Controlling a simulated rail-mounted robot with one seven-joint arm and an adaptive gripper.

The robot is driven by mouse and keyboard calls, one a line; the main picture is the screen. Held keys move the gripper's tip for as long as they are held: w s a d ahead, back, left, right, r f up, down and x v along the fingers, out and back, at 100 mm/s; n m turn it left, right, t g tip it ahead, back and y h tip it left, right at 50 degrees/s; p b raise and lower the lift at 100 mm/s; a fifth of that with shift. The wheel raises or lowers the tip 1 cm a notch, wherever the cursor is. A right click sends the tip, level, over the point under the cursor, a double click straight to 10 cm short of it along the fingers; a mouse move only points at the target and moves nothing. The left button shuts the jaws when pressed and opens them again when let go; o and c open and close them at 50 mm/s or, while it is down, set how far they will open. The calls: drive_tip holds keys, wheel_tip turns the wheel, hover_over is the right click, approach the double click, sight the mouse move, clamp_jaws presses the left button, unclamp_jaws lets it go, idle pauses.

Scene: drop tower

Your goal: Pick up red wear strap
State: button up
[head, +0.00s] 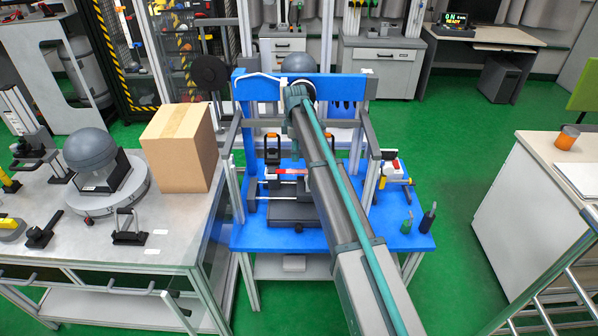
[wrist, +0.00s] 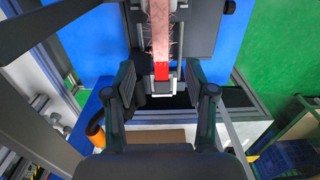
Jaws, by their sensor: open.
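The red wear strap (wrist: 160,35) runs down from the top edge of the wrist view, pinkish with scratch-like marks and a bright red end. It lies along a grey and black fixture (wrist: 199,28). My gripper (wrist: 161,82) is open, with one finger to each side of the strap's red end. Nothing is held between the fingers, and I cannot tell the height gap to the strap. In the head view a short red piece of the strap (head: 292,171) shows left of my arm, which hides the gripper.
The fixture stands on a blue bench (head: 275,240) inside a frame with grey uprights and a blue crossbar (head: 335,86). Two small tools (head: 428,217) stand at the bench's right front. A cardboard box (head: 180,147) and a grey dome (head: 90,147) are on the left table.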

sight(294, 171)
drive_tip(key=shift+a+f+p, duration=0.2)
drive_tip(key=shift+f+p, duration=0.95)
drive_tip(key=shift+f, duration=2.75)
clamp_jaws()
